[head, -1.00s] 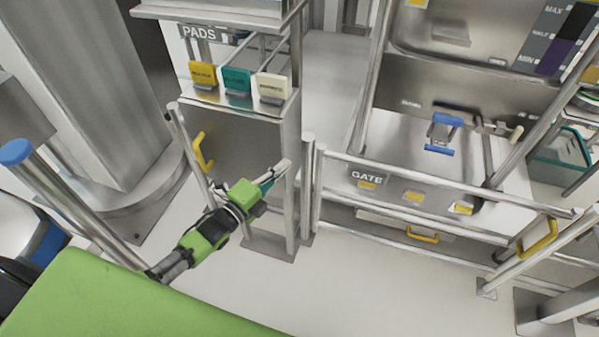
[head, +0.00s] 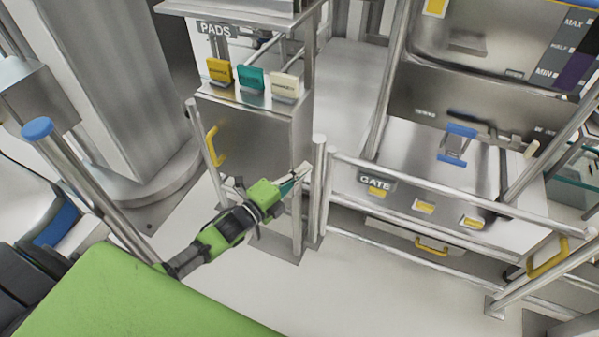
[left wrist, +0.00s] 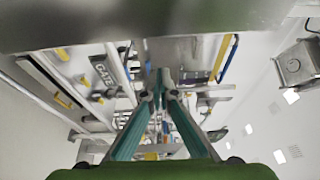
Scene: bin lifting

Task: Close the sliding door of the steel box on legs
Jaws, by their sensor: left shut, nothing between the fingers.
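The steel box on legs (head: 262,135) stands left of centre in the head view, below the PADS sign. A yellow handle (head: 214,147) is at the left of its front. I cannot tell how far its sliding door is open. My left gripper (head: 298,178) is shut and empty, at the lower right of the box front near a right leg. Whether it touches the box is unclear. In the left wrist view its teal fingers (left wrist: 163,78) converge to a closed tip. My right gripper is in neither view.
Yellow, teal and white pads (head: 250,79) stand on top of the box. A steel rail gate with a GATE sign (head: 375,182) is to the right. A thick steel column (head: 118,100) stands at the left. Pale floor (head: 350,290) is clear in front.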

